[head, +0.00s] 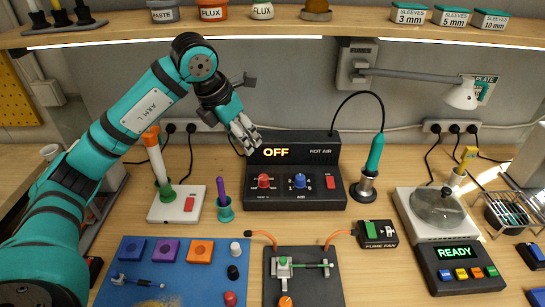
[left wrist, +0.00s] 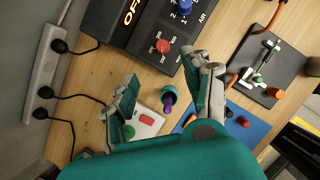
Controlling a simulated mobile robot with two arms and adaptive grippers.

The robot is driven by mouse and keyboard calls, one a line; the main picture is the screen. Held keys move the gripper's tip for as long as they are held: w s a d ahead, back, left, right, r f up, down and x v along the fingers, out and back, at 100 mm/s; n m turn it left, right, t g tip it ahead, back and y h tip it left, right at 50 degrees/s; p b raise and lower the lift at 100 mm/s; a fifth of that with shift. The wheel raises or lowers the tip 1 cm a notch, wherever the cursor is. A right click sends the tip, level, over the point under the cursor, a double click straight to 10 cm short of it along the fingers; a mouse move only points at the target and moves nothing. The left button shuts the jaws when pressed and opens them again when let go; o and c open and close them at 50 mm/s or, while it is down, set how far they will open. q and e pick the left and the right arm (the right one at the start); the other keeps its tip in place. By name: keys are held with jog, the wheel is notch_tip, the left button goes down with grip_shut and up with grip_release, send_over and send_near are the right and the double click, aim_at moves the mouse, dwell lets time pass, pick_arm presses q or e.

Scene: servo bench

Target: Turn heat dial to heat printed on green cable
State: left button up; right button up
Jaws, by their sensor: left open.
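The hot air station (head: 293,150) stands at the back middle of the bench and its display reads OFF. Its red dial (head: 263,181), with a small label too fine to read, sits left of the blue dial (head: 299,181) marked AIR. The red dial also shows in the left wrist view (left wrist: 163,46). My left gripper (head: 245,136) is open and empty, above the station's left end and apart from the dials. A small fixture (head: 303,291) holds a green piece (head: 312,265), possibly the green cable; no print on it is readable. My right gripper is not in view.
A white stand with an orange-topped tool (head: 155,160) and a purple stick in a green cup (head: 223,206) stand left of the station. An iron in its holder (head: 367,186) stands to its right. A hot plate (head: 430,215) showing READY stands farther right.

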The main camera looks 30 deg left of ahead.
aim_at(263, 177)
pick_arm(q)
jog(key=p+x, duration=0.1)
jog(key=x, duration=0.4)
jog(key=p+x, duration=0.1)
jog(key=x, duration=0.4)
jog(key=p+x, duration=0.1)
jog(key=x, duration=0.4)
jog(key=shift+s+f, duration=0.3)
jog(key=shift+s, duration=0.05)
jog(key=shift+w+f, duration=0.25)
jog(key=shift+f, duration=0.3)
jog(key=shift+d, duration=0.1)
grip_shut()
